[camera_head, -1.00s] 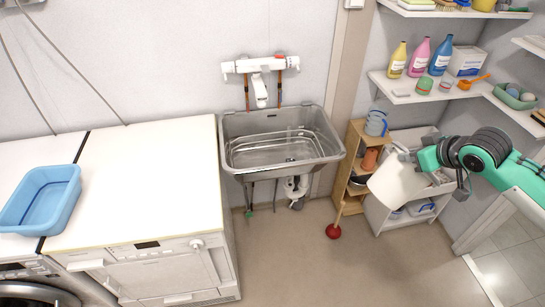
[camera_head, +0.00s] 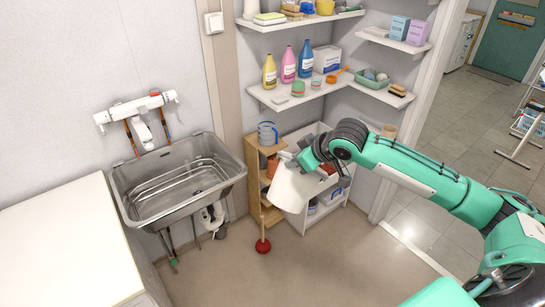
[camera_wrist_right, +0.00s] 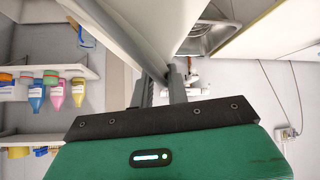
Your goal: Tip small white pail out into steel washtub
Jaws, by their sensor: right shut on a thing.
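The small white pail (camera_head: 294,188) hangs tilted in front of the wooden shelf and white rack, to the right of the tub. My right gripper (camera_head: 300,160) is shut on it near its upper edge. In the right wrist view the pail (camera_wrist_right: 125,28) fills the top middle, with the gripper fingers (camera_wrist_right: 163,88) at its wall. The pail's inside is hidden, so I cannot tell what it holds. The steel washtub (camera_head: 180,190) is fixed to the wall at the left, apart from the pail; its corner (camera_wrist_right: 207,38) shows in the right wrist view. My left gripper is out of view.
A red plunger (camera_head: 262,245) stands on the floor below the pail. Wall shelves (camera_head: 300,92) with bottles hang above my right arm. A white worktop (camera_head: 60,240) lies left of the tub. Open floor lies in front.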

